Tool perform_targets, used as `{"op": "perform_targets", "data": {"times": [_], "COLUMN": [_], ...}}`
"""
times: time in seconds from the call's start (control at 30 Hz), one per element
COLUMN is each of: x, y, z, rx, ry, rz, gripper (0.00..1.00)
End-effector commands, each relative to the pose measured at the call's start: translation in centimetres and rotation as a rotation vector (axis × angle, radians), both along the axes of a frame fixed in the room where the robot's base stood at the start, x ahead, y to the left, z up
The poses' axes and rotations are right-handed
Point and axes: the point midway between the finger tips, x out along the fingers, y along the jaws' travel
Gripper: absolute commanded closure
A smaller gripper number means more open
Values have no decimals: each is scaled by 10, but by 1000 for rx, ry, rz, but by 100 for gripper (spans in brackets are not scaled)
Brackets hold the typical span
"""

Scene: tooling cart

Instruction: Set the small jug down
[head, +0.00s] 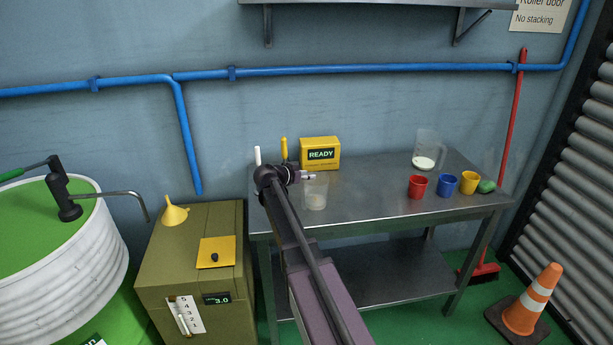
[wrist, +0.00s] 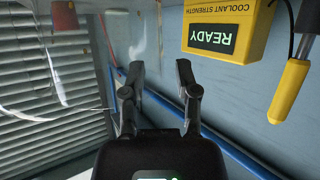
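The small clear jug (head: 317,194) appears upright on the steel bench (head: 375,203), near its left end, with a little pale content low inside. My gripper (head: 311,176) is beside the jug's upper part, pointing right. Faint clear curved edges at the left of that view look like the small jug (wrist: 58,75), outside the fingers. Whether a finger touches it, I cannot tell.
The yellow READY box (head: 320,153) and a yellow-handled tool (head: 284,148) stand behind my gripper. A larger clear jug (head: 430,146) with white liquid and red (head: 418,187), blue (head: 445,184) and yellow (head: 469,182) cups stand right. Bench between is clear.

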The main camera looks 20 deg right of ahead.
Motion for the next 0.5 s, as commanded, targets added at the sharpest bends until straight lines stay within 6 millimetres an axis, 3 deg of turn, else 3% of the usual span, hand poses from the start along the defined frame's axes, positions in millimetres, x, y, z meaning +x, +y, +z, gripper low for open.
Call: {"op": "perform_targets", "data": {"times": [0.5], "x": [-1], "y": [2], "z": [5], "rx": [0], "ry": [0], "rz": [0], "gripper": [57]}}
